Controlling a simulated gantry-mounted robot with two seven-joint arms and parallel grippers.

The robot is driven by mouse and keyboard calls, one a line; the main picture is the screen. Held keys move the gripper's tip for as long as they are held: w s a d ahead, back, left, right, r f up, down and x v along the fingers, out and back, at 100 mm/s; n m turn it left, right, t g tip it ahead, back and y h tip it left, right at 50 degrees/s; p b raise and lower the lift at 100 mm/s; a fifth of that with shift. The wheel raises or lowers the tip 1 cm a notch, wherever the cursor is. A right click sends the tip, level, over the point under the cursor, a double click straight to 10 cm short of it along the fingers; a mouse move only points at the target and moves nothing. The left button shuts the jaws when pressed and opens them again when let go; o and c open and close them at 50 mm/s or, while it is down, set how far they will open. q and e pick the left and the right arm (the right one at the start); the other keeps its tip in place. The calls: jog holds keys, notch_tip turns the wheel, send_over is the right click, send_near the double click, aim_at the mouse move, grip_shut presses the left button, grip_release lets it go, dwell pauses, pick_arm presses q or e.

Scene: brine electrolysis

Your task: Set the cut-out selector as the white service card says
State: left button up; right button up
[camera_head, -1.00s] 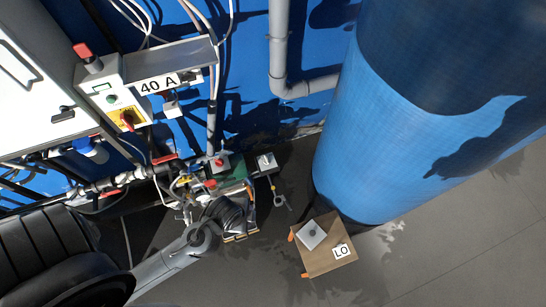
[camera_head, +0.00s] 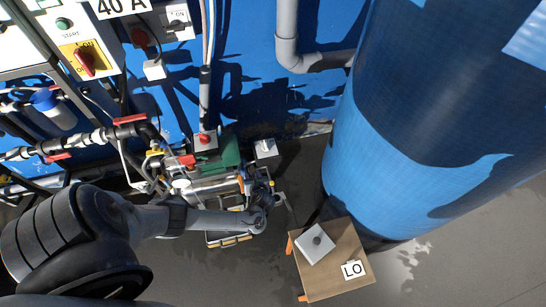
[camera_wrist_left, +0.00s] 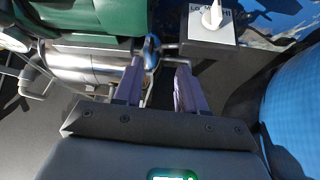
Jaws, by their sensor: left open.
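The white service card (camera_head: 352,269) reads "LO" and lies on the brown stand by the blue tank. The likely cut-out selector is a small grey box (camera_head: 265,148) behind the pump rig. In the left wrist view its top plate (camera_wrist_left: 197,34) carries a pale knob (camera_wrist_left: 212,15) with small lettering, LO at the left and apparently HI at the right. The knob's exact setting is unclear. My left gripper (camera_wrist_left: 158,82) is open and empty, its purple fingers pointing toward the rig, below and left of the knob. In the head view the arm's end (camera_head: 262,200) is beside the rig.
A green motor (camera_head: 228,152) and steel pipework crowd the left of the selector. A red button box (camera_head: 205,141) stands behind. The blue tank (camera_head: 400,150) limits the right. A grey box with a round knob (camera_head: 315,243) sits on the brown stand (camera_head: 335,285).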

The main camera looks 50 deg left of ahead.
pick_arm(q)
jog(key=w+a+f+y+b, duration=0.1)
jog(key=w+a+f+b, duration=0.2)
jog(key=w+f+b, duration=0.15)
jog(key=t+b, duration=0.2)
jog(key=b, duration=0.5)
send_near(267, 148)
jog(key=x, duration=0.3)
jog(key=shift+n+y, duration=0.4)
jog(key=b+x, duration=0.4)
jog(key=x, duration=0.1)
jog(key=b+x, duration=0.2)
jog(key=shift+w+a+f, duration=0.2)
jog(key=shift+f, duration=0.2)
jog(key=shift+b+x, duration=0.55)
jog(key=shift+x, duration=0.45)
pick_arm(e)
notch_tip(267, 148, down, 21)
jog(key=shift+d+f, duration=0.15)
jog(key=shift+d, duration=0.1)
pick_arm(q)
jog(key=shift+a+r, duration=0.1)
jog(key=shift+r, duration=0.05)
grip_shut()
pick_arm(e)
jog(key=shift+a, duration=0.1)
